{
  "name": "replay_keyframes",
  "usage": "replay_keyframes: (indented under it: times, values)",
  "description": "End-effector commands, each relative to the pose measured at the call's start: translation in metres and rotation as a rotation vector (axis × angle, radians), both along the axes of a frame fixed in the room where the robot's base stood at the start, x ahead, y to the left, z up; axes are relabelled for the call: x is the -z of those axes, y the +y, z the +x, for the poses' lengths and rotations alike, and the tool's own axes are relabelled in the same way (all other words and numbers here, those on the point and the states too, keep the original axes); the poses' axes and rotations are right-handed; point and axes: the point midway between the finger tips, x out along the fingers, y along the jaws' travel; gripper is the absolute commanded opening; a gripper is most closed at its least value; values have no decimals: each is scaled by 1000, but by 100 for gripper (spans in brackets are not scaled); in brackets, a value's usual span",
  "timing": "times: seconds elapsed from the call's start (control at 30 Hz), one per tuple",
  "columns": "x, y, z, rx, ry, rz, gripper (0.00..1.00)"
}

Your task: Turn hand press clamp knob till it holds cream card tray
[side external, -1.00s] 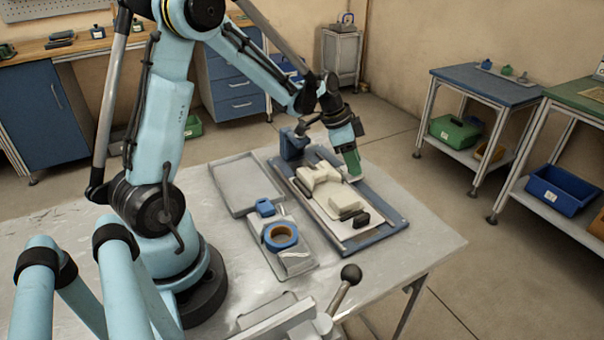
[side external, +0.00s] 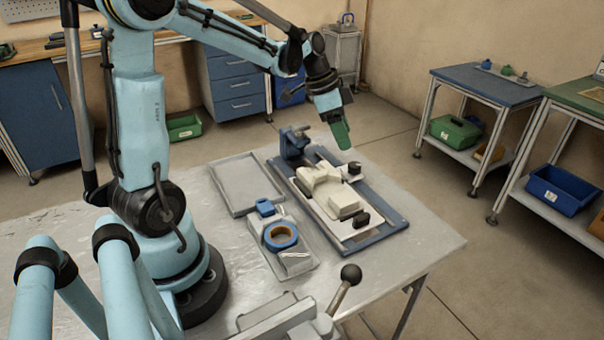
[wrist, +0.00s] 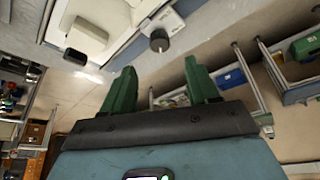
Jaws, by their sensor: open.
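A cream block-shaped piece (side external: 343,204), seemingly the card tray, lies on a pale plate (side external: 325,217) inside a blue base (side external: 385,235). A second cream part (side external: 318,177) sits just behind it. A black knob (side external: 353,168) stands at the base's far right side; a black knob also shows in the wrist view (wrist: 160,41), above the fingers. Another dark piece (side external: 362,218) sits at the near right of the tray. My gripper (side external: 341,138) has green fingers, open and empty in the wrist view (wrist: 160,88). It hangs above and behind the black knob, apart from it. Whether the tray is clamped is not visible.
A blue upright bracket (side external: 293,145) stands at the base's far left corner. A grey empty tray (side external: 246,184) and a holder with a blue tape reel (side external: 281,236) lie to the left. A black-balled lever (side external: 350,274) rises at the front. The table's right is bare.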

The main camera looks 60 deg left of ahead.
Motion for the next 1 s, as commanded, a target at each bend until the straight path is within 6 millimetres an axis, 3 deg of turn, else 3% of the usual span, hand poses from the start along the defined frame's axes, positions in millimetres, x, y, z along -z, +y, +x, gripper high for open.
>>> replay_keyframes:
  times: [0.1, 0.3, 0.73, 0.87, 1.0]
  values:
    - [-17, 4, -6, -1, -1, 0, 59]
    - [-33, 8, -11, -1, 0, 0, 59]
    - [-36, 7, -13, -2, -1, 1, 59]
    - [-39, -6, -19, -36, 1, 10, 59]
    - [-43, -35, -35, -135, -10, 27, 59]
